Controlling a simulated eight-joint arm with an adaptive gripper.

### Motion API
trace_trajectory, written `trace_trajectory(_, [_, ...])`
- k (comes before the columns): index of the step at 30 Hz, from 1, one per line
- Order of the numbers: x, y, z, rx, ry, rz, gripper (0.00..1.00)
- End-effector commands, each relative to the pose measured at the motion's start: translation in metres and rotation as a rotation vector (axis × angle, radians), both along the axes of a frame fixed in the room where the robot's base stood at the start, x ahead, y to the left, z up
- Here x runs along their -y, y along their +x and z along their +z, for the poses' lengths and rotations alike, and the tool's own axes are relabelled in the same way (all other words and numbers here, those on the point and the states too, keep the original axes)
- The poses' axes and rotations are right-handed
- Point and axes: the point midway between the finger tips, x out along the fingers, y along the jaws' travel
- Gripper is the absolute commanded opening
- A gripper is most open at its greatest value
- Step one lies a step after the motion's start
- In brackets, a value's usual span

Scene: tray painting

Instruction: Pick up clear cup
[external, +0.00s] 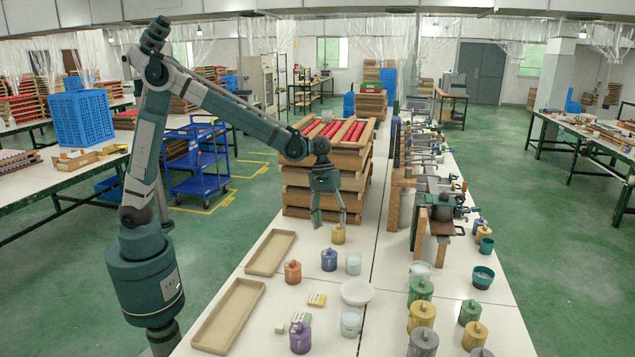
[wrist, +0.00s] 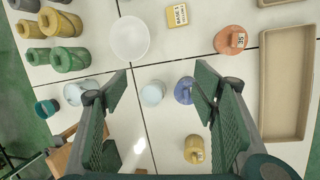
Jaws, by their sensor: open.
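A clear cup (external: 353,263) stands on the white table, just right of a dark blue jar (external: 329,260). In the wrist view the clear cup (wrist: 153,92) shows between my fingers, with the blue jar (wrist: 184,90) close to its right, near my right finger. My gripper (external: 330,221) is open and empty, above the table near a yellow jar (external: 338,235). My gripper's spread fingers (wrist: 157,88) also show in the wrist view. Other clear cups stand at the front (external: 350,322) and to the right (external: 419,270).
A white bowl (external: 357,292), an orange jar (external: 293,272) and a purple jar (external: 300,337) stand nearby. Two tan trays (external: 229,316) lie at the left. Stacked wooden crates (external: 325,185) rise behind my gripper. Several green and grey jars (external: 421,315) stand at the right.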

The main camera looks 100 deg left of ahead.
Motion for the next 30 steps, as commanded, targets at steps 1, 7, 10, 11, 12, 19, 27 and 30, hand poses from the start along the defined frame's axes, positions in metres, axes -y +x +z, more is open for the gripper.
trace_trajectory(1, [-0.007,0.008,-0.006,-0.011,-0.010,0.020,0.59])
trace_trajectory(7, [-0.028,0.030,-0.030,-0.058,-0.055,0.105,0.59])
trace_trajectory(10, [-0.039,0.041,-0.043,-0.082,-0.077,0.147,0.59])
trace_trajectory(11, [-0.042,0.044,-0.048,-0.089,-0.083,0.159,0.59])
trace_trajectory(12, [-0.047,0.048,-0.053,-0.100,-0.092,0.177,0.59])
trace_trajectory(19, [-0.072,0.068,-0.087,-0.157,-0.140,0.269,0.59])
trace_trajectory(27, [-0.096,0.085,-0.123,-0.214,-0.187,0.361,0.59])
trace_trajectory(30, [-0.101,0.087,-0.131,-0.228,-0.196,0.381,0.59])
